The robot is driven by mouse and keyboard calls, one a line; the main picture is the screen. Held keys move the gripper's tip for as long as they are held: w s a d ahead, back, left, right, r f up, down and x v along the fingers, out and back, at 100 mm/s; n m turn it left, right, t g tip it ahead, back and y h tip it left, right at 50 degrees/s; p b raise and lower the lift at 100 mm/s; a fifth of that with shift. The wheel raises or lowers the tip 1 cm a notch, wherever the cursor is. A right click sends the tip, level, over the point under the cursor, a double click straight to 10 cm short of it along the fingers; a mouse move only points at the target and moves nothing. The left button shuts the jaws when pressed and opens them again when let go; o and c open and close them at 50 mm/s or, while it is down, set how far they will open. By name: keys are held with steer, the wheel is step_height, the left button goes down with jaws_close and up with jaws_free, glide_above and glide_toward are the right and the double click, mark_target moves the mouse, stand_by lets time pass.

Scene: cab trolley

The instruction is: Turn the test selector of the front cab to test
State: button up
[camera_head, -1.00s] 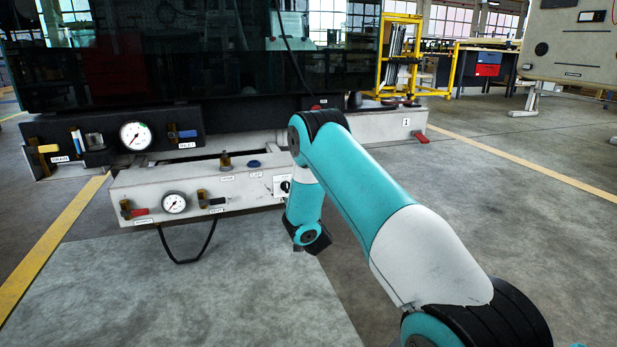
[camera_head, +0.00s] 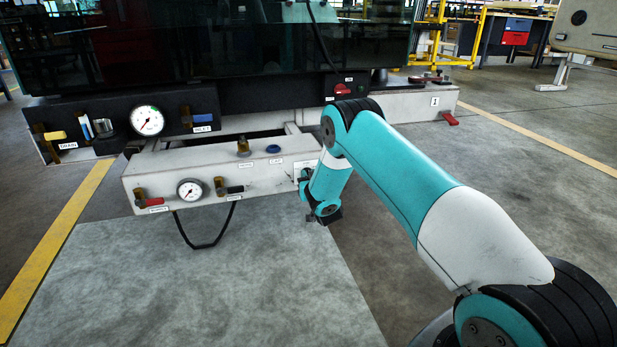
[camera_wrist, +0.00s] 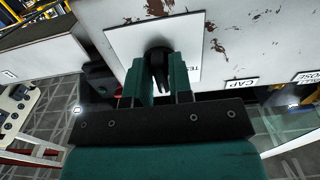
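The test selector (camera_wrist: 158,62) is a black knob on a white plate (camera_wrist: 122,42) on the front face of the pale trolley beam. Part of the label, reading "TES", shows beside my finger in the wrist view. My gripper (camera_wrist: 160,82) points at the plate, with one teal finger on each side of the knob. The fingers look open around it; I cannot tell whether they touch it. In the head view my gripper (camera_head: 308,184) is at the right end of the beam (camera_head: 270,174), and my arm hides the knob.
The beam also carries a gauge (camera_head: 190,190), a red-handled cock (camera_head: 150,202), a black-handled cock (camera_head: 230,190), a brass fitting (camera_head: 243,147) and a blue cap (camera_head: 273,149). A black hose (camera_head: 205,246) hangs below. The floor in front is clear.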

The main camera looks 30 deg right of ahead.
jaws_close()
steer(key=shift+p, duration=0.3)
steer(key=shift+n+p, duration=3.2)
steer(key=shift+n, duration=2.7)
steer(key=shift+o, duration=2.2)
jaws_free()
